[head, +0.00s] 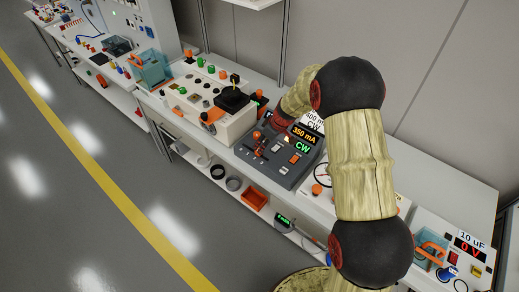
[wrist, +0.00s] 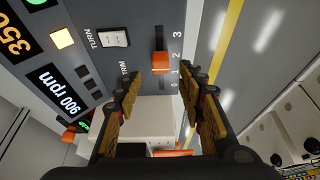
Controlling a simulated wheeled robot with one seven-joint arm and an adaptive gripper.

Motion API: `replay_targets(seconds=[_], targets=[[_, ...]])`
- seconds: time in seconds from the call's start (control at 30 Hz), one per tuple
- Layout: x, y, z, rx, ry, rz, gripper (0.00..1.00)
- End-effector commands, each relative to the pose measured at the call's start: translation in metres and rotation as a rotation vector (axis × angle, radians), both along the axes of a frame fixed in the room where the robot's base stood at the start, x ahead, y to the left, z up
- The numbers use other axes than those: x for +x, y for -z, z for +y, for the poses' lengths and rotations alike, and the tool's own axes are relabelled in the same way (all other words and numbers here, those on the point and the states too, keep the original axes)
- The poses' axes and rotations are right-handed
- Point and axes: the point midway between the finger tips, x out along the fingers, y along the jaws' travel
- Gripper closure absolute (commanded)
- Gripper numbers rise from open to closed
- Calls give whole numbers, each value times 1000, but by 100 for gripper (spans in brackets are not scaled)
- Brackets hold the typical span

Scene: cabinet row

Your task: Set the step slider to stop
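The slider has an orange knob (wrist: 160,62) in a dark slot on a grey console (wrist: 140,18). Marks 0, 1, 2 and 3 run beside the slot; the knob sits around marks 1 to 2, away from both slot ends. No word "stop" is readable. My gripper (wrist: 167,92) is open, its two fingers apart on either side below the knob in the wrist view. Nothing is between the fingers, and the knob appears apart from them. In the head view the console (head: 306,166) is partly behind my arm, and the gripper is too small to make out clearly.
The console carries a TURN rocker (wrist: 113,38), a lit button (wrist: 62,39) and a 900 rpm display (wrist: 59,89). A white control box (head: 212,107) stands left of it on the bench. A yellow line (head: 122,180) crosses the open floor in front.

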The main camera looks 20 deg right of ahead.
Motion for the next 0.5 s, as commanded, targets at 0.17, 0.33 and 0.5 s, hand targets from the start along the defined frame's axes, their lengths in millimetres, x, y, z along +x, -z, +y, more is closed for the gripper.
replay_targets(seconds=[0.17, 0.33, 0.5], targets=[[9, 29, 7, 1, 1, 2, 61], [15, 46, 12, 2, 1, 2, 61], [17, 52, 13, 1, 2, 0, 61]])
